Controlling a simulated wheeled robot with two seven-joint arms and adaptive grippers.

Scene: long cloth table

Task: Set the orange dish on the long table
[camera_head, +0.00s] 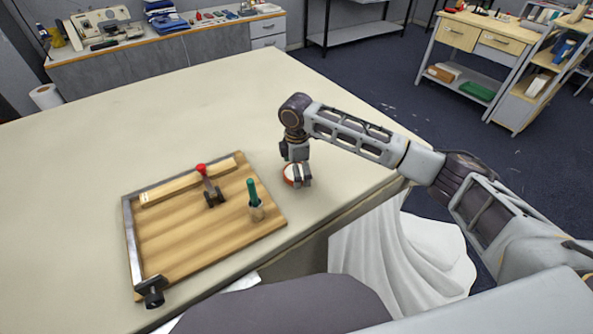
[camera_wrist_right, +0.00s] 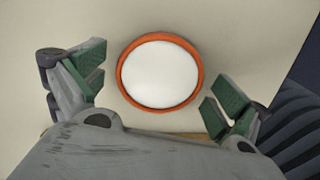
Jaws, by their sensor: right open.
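The orange dish (camera_head: 289,174) rests on the long table (camera_head: 110,115) near its right front edge. In the right wrist view the dish (camera_wrist_right: 124,72) shows an orange rim around a white inside. My right gripper (camera_head: 299,177) is right over the dish in the head view and partly hides it. In the wrist view my right gripper (camera_wrist_right: 158,92) is open, its green-padded fingers spread either side of the dish without touching it. My left gripper is not in view.
A wooden board (camera_head: 180,233) with a red-knobbed clamp (camera_head: 209,185) and a green-handled tool (camera_head: 254,200) lies left of the dish. The table's front edge is close by. The table's back and left are clear. White cloth (camera_head: 400,250) hangs beyond the edge.

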